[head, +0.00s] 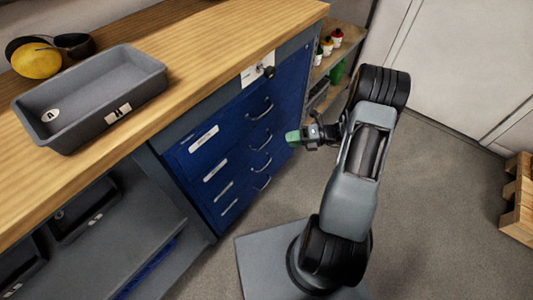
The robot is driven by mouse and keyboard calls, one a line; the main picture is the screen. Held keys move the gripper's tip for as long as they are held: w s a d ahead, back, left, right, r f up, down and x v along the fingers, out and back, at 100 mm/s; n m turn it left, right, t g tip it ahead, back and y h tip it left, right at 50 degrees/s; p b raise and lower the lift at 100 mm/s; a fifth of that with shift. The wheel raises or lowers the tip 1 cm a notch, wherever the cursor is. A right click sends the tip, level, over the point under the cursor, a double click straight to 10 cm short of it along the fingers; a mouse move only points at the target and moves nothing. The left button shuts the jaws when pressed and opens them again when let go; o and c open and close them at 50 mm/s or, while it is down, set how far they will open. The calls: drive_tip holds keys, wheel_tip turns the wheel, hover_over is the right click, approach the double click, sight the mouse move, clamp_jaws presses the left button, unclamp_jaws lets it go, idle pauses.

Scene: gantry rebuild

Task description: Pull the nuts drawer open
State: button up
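A blue drawer cabinet (225,130) stands under the wooden worktop. Its stacked drawers look shut, each with a white label on the left and a curved metal handle on the right. The label writing is too small to read, so I cannot tell which is the nuts drawer. The top label (204,139) and top handle (262,109) show clearly. My gripper (293,138), with green fingertips, is in front of the right part of the drawer fronts, to the right of the handles in the picture. I see no contact with a handle. I cannot see whether its fingers are apart.
A grey bin (90,98) and a yellow hard hat (36,60) with dark earmuffs sit on the worktop (190,45). Shelves with bottles (327,47) stand beyond the cabinet. A wooden pallet (518,200) is at the right. Floor (440,220) is clear between.

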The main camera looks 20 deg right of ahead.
sight(266, 143)
wheel_tip(266, 143, down, 8)
drive_tip(key=w+d+f+m+t+b, duration=0.1)
drive_tip(key=d+m+t+b, duration=0.25)
drive_tip(key=m, duration=0.35)
drive_tip(key=shift+t, duration=0.35)
drive_tip(key=x, duration=0.4)
drive_tip(key=b+x, duration=0.1)
drive_tip(key=x, duration=0.4)
drive_tip(key=r+x, duration=0.1)
drive_tip(key=x, duration=0.3)
drive_tip(key=shift+w+a+b, duration=0.15)
drive_tip(key=shift+a+b, duration=0.05)
drive_tip(key=shift+b, duration=0.2)
drive_tip(key=shift+c, duration=0.2)
clamp_jaws()
